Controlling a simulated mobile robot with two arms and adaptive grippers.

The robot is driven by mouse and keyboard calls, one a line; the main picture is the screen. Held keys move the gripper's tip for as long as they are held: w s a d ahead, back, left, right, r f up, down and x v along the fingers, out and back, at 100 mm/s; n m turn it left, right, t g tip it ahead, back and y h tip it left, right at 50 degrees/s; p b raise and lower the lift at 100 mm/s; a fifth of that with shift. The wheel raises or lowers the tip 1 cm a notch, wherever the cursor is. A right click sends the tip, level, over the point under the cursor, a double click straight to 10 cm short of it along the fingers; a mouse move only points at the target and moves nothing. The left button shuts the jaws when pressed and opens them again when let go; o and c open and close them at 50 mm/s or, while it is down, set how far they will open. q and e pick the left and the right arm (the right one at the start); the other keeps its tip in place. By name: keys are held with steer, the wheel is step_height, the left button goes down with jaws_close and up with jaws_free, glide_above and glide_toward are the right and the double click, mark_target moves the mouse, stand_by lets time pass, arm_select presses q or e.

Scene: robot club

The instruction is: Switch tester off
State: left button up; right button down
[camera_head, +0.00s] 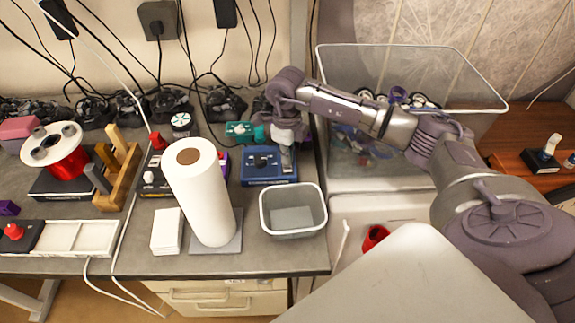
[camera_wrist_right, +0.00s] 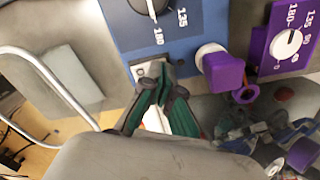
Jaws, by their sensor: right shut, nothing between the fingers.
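The tester is a blue box (camera_head: 262,178) with a dark dial on the table, behind the grey bin. In the right wrist view, its blue face (camera_wrist_right: 190,25) shows the dial (camera_wrist_right: 148,5), numbers and a small metal switch plate (camera_wrist_right: 140,70). My right gripper (camera_head: 287,168) points down at the right part of the blue tester. In the wrist view, my right gripper's fingertips (camera_wrist_right: 160,78) are together and empty, right at the switch plate. They partly cover the switch, so I cannot tell its position or whether they touch it. My left gripper is out of view.
A grey bin (camera_head: 292,236) stands in front of the tester, and a white paper roll (camera_head: 205,195) stands left. A teal box (camera_head: 240,130) lies behind. A purple device (camera_wrist_right: 280,50) is beside the tester. A large clear crate (camera_head: 345,178) is to the right.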

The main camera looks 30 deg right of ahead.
steer(key=shift+r+p, duration=1.95)
steer(key=shift+r, duration=1.5)
